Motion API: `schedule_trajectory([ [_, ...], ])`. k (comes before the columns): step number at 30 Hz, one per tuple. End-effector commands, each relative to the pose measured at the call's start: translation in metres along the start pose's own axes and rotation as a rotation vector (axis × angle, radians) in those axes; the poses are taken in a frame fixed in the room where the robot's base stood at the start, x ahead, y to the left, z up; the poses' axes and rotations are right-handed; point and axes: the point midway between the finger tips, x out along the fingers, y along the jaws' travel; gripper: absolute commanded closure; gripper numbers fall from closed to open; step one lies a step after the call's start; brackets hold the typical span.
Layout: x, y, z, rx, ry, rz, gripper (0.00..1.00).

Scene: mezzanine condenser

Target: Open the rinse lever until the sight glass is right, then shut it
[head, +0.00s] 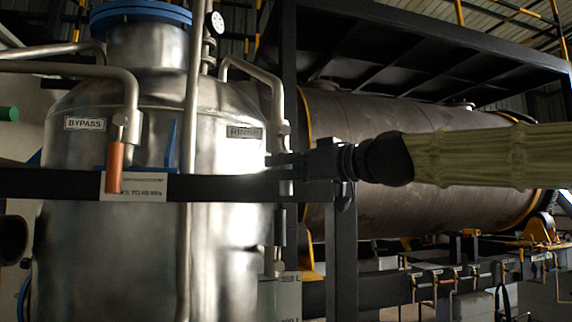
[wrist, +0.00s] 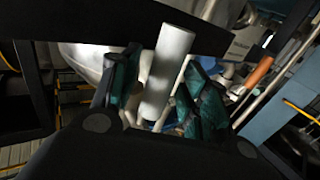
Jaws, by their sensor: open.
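The steel tank (head: 75,220) carries a RINSE label (head: 243,132) at its right side. A bent pipe with a valve fitting comes down beside that label. My gripper (head: 278,160) reaches in from the right at this pipe, and its tips partly hide what is there. In the wrist view my gripper (wrist: 158,98) is open, with a pale grey cylindrical handle (wrist: 170,65), seemingly the rinse lever, between its dark green-padded fingers. I cannot tell whether the fingers touch it. I cannot make out the sight glass for certain.
A BYPASS label (head: 85,124) and an orange lever (head: 115,167), hanging down, are on the tank's left. A dark rail (head: 230,189) crosses in front, joined to a dark post (head: 342,260). A large dark horizontal vessel (head: 420,210) lies behind my arm.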

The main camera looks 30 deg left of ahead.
Motion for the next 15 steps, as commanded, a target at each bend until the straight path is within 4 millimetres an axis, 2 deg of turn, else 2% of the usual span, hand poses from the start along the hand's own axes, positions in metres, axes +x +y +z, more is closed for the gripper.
schedule_trajectory([
  [8,0.0008,0.0002,0.0002,0.0,0.0,0.0,0.55],
  [15,0.0006,0.0003,0.0002,-0.001,0.0,0.001,0.97],
])
